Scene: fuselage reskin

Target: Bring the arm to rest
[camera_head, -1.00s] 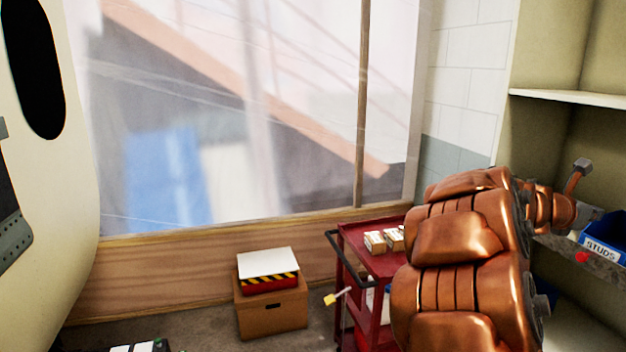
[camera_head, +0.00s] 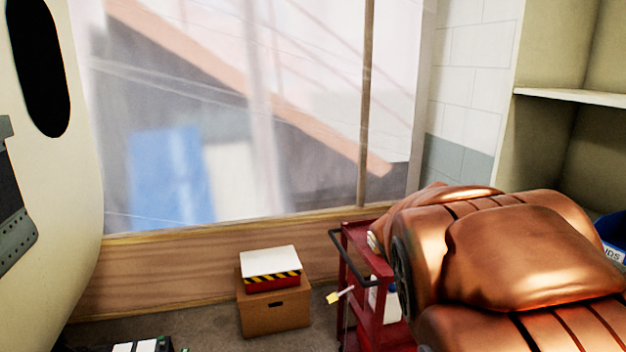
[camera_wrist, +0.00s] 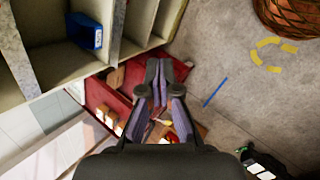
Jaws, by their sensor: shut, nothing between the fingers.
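My gripper (camera_wrist: 160,85) shows in the wrist view with its two dark fingers shut and nothing between them. It hangs over the red cart (camera_wrist: 97,90), with grey floor to its right. In the head view my copper-coloured arm fills the lower right, and my gripper is not seen there. The arm hides most of the cart (camera_head: 352,285) and part of the shelving.
Shelving (camera_head: 570,97) stands at the right, with a blue bin (camera_head: 611,238) partly behind my arm; a blue bin (camera_wrist: 85,32) also shows in the wrist view. A cardboard box (camera_head: 274,313) stands by the low wooden wall. The pale fuselage (camera_head: 75,190) curves along the left.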

